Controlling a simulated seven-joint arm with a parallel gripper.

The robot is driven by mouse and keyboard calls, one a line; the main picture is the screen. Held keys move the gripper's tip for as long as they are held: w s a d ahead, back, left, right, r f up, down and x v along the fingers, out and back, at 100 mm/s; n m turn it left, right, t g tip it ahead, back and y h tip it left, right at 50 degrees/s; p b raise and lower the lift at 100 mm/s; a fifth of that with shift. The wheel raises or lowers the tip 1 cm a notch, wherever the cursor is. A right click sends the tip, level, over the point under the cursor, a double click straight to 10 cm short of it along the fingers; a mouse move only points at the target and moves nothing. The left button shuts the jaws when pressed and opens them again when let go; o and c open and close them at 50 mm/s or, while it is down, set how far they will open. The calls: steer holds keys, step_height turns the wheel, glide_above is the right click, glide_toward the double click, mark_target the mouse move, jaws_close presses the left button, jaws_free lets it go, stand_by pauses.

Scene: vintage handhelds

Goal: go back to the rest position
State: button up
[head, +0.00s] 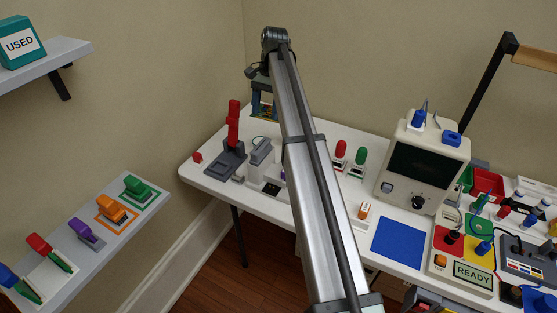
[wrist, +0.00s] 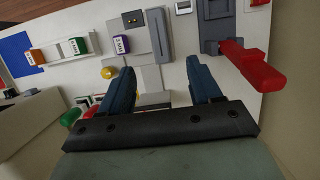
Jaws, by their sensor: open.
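My gripper (head: 264,104) hangs from the end of my long arm over the back left part of the white table, and the arm hides part of it. In the wrist view my gripper (wrist: 157,80) shows two dark blue fingers spread apart. Nothing is between them except the view of the table behind. The fingers look apart from the things on the table, but their exact height cannot be told.
A red upright lever on a grey base (head: 231,145) stands left of my arm, near my gripper. A beige screen unit (head: 424,160) and a blue mat (head: 398,242) are to the right. A shelf (head: 90,252) with colored handhelds stands at left.

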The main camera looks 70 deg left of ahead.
steer(key=shift+w+a+r, duration=0.1)
steer(key=shift+r, duration=0.4)
